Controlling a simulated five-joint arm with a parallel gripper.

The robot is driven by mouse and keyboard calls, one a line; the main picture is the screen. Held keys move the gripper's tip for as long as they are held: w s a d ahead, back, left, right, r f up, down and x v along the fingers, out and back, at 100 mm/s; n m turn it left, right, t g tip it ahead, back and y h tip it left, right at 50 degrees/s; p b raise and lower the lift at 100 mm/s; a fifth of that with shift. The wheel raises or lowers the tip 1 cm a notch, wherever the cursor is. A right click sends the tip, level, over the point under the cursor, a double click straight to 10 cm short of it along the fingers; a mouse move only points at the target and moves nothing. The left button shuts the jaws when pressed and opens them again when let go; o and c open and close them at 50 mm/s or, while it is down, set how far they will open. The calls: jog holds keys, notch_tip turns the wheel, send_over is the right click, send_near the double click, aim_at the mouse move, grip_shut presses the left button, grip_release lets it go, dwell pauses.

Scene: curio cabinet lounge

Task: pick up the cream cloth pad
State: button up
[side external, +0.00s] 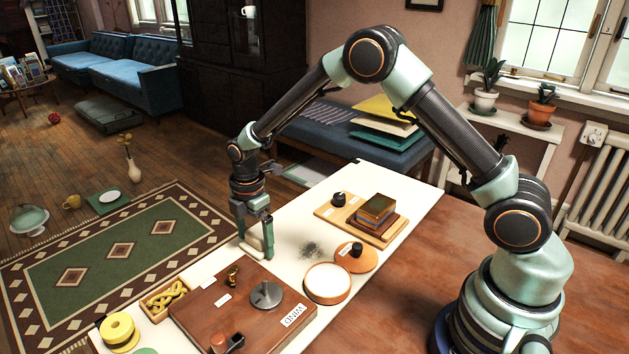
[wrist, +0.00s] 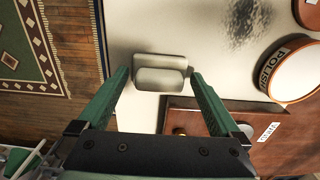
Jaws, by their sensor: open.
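The cream cloth pad (wrist: 160,80) looks like a small, pale, rounded block lying on the white table top in the wrist view. In the side view only part of the pad (side external: 251,247) shows at my fingertips, the rest hidden by the fingers. My gripper (side external: 257,248) points down, low over the table's left edge. In the wrist view my gripper (wrist: 159,76) is open, with one green finger on each side of the pad. I see gaps between fingers and pad; I cannot tell whether the tips touch the table.
A wooden board (side external: 205,318) with a grey knob (side external: 266,295) stands in front of my gripper. A round polish tin (side external: 327,283) and a lid (side external: 356,257) lie to the right. A wooden tray (side external: 330,213) with stacked blocks lies behind. A dark smudge (side external: 311,250) marks the table.

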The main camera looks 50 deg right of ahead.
aim_at(254, 235)
jog(key=c, duration=1.1)
notch_tip(254, 235, up, 20)
